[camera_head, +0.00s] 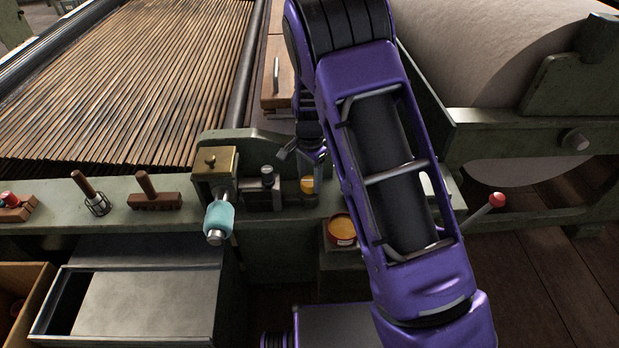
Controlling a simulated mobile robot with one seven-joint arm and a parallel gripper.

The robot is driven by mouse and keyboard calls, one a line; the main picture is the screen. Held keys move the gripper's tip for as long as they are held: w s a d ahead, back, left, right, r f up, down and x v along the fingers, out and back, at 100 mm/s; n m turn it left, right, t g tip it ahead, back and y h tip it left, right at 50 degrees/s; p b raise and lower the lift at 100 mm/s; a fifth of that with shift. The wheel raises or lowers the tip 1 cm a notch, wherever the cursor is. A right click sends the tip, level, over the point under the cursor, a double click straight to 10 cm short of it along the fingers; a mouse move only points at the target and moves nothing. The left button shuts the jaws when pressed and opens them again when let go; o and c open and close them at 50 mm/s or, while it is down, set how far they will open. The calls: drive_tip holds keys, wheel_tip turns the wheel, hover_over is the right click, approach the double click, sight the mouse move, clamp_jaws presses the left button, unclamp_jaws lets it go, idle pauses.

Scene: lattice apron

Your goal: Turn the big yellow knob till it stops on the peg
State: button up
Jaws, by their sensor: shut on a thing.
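The yellow knob (307,185) shows as a small yellow patch on the front of the green machine frame, just under the end of my arm. My gripper (309,172) comes down from above and is shut on the knob. My wrist and fingers hide much of the knob, and the contact is small in the picture. I cannot make out the peg or tell how far the knob is turned.
Left of the knob are a dark grey-topped knob (267,177) and a brass box (214,162) with a turquoise-sleeved handle (219,218). An orange tin (342,230) stands below right. A red-tipped lever (484,212) sticks out at right. A wooden-handled brush (154,193) lies left.

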sight(309, 181)
drive_tip(key=o, duration=1.4)
drive_tip(key=shift+r, duration=0.1)
wheel_tip(309, 181, up, 17)
drive_tip(key=shift+r+p, duration=0.15)
drive_tip(key=shift+p, duration=0.95)
